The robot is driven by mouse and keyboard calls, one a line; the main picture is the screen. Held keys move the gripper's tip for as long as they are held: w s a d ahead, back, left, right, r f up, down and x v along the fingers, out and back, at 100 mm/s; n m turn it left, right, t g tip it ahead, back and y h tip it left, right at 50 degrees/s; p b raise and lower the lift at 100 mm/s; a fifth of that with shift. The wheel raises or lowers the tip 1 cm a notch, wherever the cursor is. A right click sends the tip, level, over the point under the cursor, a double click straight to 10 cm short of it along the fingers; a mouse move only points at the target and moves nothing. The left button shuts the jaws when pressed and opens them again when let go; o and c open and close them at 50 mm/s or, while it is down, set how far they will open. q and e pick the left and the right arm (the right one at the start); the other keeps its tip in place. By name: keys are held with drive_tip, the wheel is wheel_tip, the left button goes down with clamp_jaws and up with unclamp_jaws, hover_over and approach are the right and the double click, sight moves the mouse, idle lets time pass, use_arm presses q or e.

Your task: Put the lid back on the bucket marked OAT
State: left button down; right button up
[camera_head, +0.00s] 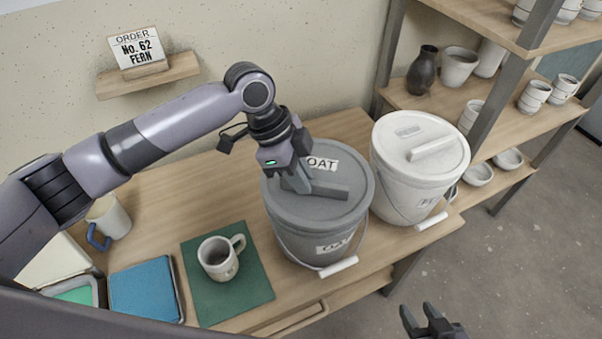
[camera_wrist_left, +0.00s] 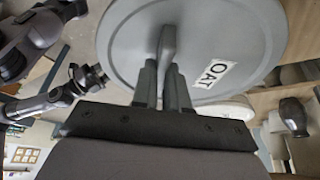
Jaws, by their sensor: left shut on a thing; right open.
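The grey bucket marked OAT (camera_head: 292,238) stands on the wooden table, its wire handle hanging at the front. The round grey lid (camera_head: 335,208), also labelled OAT, covers the bucket's top and looks level; I cannot tell whether it is fully seated. My left gripper (camera_head: 296,182) is shut on the lid's bar handle from above. In the left wrist view, the fingers (camera_wrist_left: 163,88) hold the handle over the lid (camera_wrist_left: 215,30); the bucket is hidden there. My right gripper (camera_head: 420,315) is open and empty at the bottom edge, clear of the table.
A white lidded bucket (camera_head: 395,195) stands close to the right of the grey one. A mug (camera_head: 219,262) sits on a green mat (camera_head: 258,290) to the left, near a blue book-like item (camera_head: 145,290). A shelf (camera_head: 455,100) with pottery is behind right.

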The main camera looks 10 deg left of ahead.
use_arm(q)
drive_tip(key=shift+p, duration=0.4)
drive_tip(key=shift+f, duration=0.1)
idle(0.4)
drive_tip(key=c, duration=0.6)
unclamp_jaws()
drive_tip(key=shift+r+p, duration=1.1)
drive_tip(key=shift+r, duration=2.4)
